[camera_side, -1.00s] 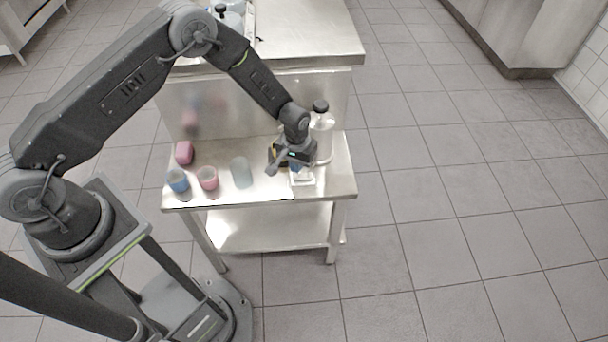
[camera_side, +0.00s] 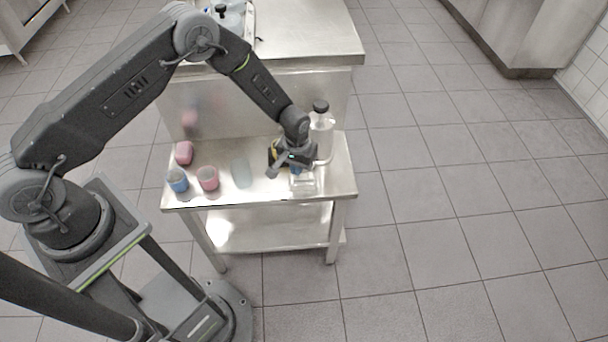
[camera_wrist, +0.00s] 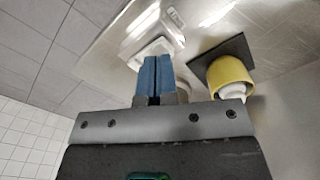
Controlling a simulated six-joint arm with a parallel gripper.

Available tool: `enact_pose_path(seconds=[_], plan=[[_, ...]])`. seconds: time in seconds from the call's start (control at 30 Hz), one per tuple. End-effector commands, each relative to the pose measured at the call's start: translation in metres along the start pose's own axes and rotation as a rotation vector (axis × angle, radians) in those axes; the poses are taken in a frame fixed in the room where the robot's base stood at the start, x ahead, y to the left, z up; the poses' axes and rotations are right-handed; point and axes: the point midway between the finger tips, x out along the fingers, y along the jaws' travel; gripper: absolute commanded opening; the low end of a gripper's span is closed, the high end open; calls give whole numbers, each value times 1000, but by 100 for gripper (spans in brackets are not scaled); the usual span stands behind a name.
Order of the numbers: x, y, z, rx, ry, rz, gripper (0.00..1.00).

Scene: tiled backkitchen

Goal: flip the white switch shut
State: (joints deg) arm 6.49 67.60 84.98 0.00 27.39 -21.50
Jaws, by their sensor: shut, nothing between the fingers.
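The white switch (camera_wrist: 152,47) is a pale plate with a raised white part, near the top of the wrist view. In the side view the switch (camera_side: 304,184) sits near the front right of the low steel table, partly hidden by my gripper. My gripper (camera_wrist: 154,60) is shut and empty, its blue fingertips together at the near edge of the raised white part. In the side view my gripper (camera_side: 296,170) points down just above and behind the switch. I cannot tell whether the fingertips touch it, nor which way it is flipped.
A yellow round thing (camera_wrist: 231,73) on a dark square stands close right of my fingers in the wrist view. A clear bottle (camera_side: 321,135) with a black cap stands behind. A blue cup (camera_side: 178,181), pink cup (camera_side: 208,179), pale glass (camera_side: 241,173) and pink item (camera_side: 184,153) stand left.

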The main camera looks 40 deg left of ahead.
Motion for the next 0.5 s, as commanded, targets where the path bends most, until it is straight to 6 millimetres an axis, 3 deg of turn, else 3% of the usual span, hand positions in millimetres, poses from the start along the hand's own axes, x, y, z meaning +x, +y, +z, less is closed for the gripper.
enact_pose_path(seconds=[0.5], plan=[[8, 0, 0, 0, 0, 0, 0]])
